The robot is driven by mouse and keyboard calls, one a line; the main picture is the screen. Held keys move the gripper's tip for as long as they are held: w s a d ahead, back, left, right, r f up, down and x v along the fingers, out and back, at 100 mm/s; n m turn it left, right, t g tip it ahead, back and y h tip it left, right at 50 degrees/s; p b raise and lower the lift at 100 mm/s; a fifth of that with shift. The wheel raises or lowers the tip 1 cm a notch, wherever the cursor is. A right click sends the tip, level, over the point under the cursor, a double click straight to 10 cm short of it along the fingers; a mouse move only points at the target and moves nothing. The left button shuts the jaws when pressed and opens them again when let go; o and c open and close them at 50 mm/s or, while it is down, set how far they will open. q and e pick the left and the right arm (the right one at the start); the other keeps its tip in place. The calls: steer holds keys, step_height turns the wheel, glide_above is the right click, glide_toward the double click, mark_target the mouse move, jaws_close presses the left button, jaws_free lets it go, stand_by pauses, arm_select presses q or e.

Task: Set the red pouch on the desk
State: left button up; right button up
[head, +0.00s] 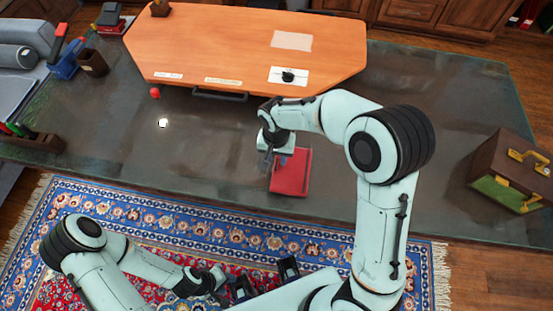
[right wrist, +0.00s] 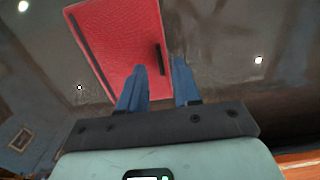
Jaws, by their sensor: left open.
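The red pouch (head: 291,178) appears to lie flat on the dark glossy desk (head: 215,150), close to its front edge. In the right wrist view the red pouch (right wrist: 115,42) shows a dark strip on its left side and a small dark bar near its right edge. My right gripper (head: 268,158) is at the pouch's left side in the head view. In the right wrist view my right gripper (right wrist: 158,85) has its two blue fingers apart, by the pouch's near right corner. My left gripper (head: 265,281) is open and empty, low above the rug.
An orange wooden panel (head: 245,40) with papers covers the back of the desk. A small red ball (head: 154,93) lies by its front left edge. A brown case (head: 510,175) with gold clasps stands at the right. Desk surface left of the pouch is clear.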

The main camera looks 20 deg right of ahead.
step_height(320, 180, up, 10)
steer(key=shift+f+p, duration=0.2)
steer(key=shift+p, duration=0.25)
steer(key=shift+a, duration=0.1)
